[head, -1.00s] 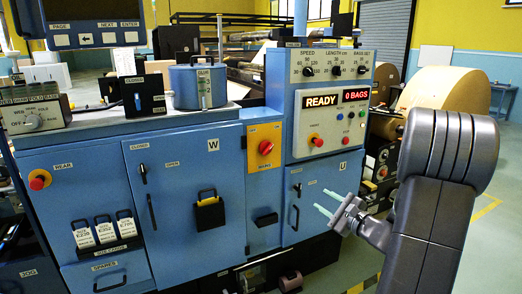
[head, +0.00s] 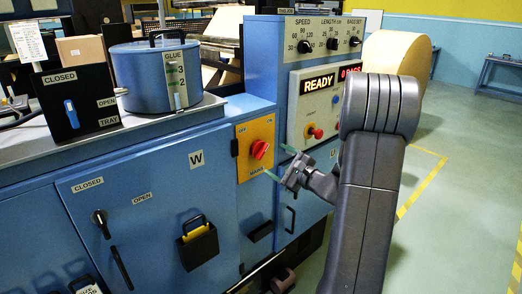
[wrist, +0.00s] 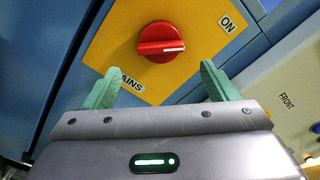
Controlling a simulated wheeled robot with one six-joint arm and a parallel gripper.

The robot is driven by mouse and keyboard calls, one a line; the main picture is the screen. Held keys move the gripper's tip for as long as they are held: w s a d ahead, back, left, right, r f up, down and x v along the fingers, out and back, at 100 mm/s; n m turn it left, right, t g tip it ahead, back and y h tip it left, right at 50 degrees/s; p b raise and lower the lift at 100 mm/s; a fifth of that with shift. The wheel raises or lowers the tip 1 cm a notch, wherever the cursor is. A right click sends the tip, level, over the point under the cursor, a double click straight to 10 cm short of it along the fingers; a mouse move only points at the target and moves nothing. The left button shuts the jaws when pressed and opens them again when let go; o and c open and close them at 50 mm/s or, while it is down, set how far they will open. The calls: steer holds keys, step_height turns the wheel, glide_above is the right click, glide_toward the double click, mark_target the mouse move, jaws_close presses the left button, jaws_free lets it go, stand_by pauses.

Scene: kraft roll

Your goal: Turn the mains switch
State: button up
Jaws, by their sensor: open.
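The mains switch (head: 260,149) is a red rotary knob on a yellow-orange plate (head: 244,168) on the blue cabinet front. In the wrist view the red knob (wrist: 160,42) sits just beyond and between my fingertips, with its white mark pointing right, below the "ON" label (wrist: 227,23). The "MAINS" lettering (wrist: 130,84) is partly covered by a finger. My gripper (head: 278,163) is open, its green fingers pointing at the plate, just right of the knob in the head view. In the wrist view my gripper (wrist: 157,82) shows nothing between its fingers. The fingers appear apart from the knob.
The READY panel (head: 319,83) with a red button (head: 315,132) is right of the switch, partly behind my arm. A black holder (head: 197,243) and cabinet handles protrude at lower left. A glue pot (head: 155,78) stands on top. Floor at right is open.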

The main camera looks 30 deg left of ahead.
mark_target(264, 153)
steer(key=p+x, duration=0.1)
steer(key=x, duration=0.6)
steer(key=shift+w+a, duration=0.2)
steer(key=shift+a, duration=0.15)
steer(key=shift+c, duration=0.4)
steer(key=c, duration=0.9)
